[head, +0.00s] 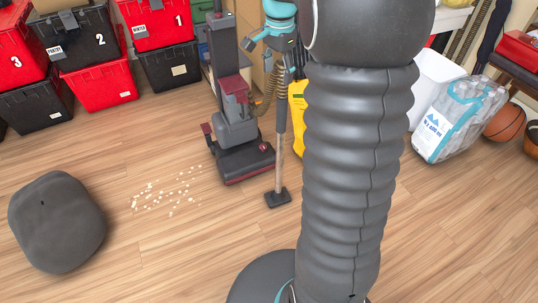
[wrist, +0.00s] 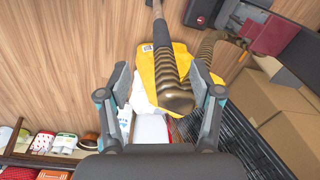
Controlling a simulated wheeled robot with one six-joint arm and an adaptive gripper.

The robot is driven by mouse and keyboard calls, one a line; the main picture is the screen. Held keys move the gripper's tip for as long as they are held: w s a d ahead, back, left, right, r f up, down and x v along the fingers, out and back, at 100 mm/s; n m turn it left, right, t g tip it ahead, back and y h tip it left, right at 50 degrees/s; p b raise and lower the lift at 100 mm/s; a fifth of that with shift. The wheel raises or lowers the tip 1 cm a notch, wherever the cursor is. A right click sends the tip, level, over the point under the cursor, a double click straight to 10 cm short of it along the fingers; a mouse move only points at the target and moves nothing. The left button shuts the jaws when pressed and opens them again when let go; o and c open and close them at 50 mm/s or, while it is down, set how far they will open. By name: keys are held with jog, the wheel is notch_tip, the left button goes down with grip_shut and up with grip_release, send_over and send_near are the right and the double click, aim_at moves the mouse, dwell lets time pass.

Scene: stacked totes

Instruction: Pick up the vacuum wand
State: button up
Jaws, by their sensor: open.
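The vacuum wand (head: 281,145) stands upright in the head view, a thin tube with a dark upper section and a small dark floor head (head: 278,198) on the wood floor. In the wrist view the wand (wrist: 165,55) runs down from the top edge, its dark section ending in a brownish ribbed hose (wrist: 176,98). My gripper (wrist: 160,76) is open, with one finger on each side of the wand in that view. A clear gap shows at the left finger; contact at the right is unclear. In the head view my gripper (head: 291,62) is at the wand's upper part, partly hidden by my arm.
An upright vacuum (head: 238,125) stands just left of the wand. A yellow item (head: 297,115) is close behind it. Red and black totes (head: 95,85) are stacked at the back left. A grey rounded object (head: 57,222) and scattered pale crumbs (head: 165,195) lie on the floor.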

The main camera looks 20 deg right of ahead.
aim_at(281, 107)
jog(key=shift+w+d+f+m+p, duration=0.2)
jog(key=shift+w+d+m, duration=0.15)
jog(key=shift+w+d, duration=0.2)
jog(key=shift+w+d+f+m+p, duration=0.15)
jog(key=shift+w+d+m, duration=0.2)
jog(key=shift+w+d, duration=0.2)
jog(key=shift+w+d+f+g, duration=0.1)
jog(key=shift+w+d+g, duration=0.1)
jog(key=shift+g, duration=0.1)
jog(key=shift+d+f, duration=0.1)
jog(key=shift+f, duration=0.25)
notch_tip(281, 107, down, 8)
jog(key=shift+r+b, duration=0.25)
jog(key=shift+b, duration=0.05)
jog(key=shift+s+a+f, duration=0.1)
jog(key=shift+s+f, duration=0.1)
jog(key=shift+f, duration=1.25)
jog(key=shift+s+a+f, duration=0.1)
jog(key=shift+s+f, duration=0.05)
jog(key=shift+f, duration=1.25)
jog(key=shift+r, duration=0.1)
grip_shut()
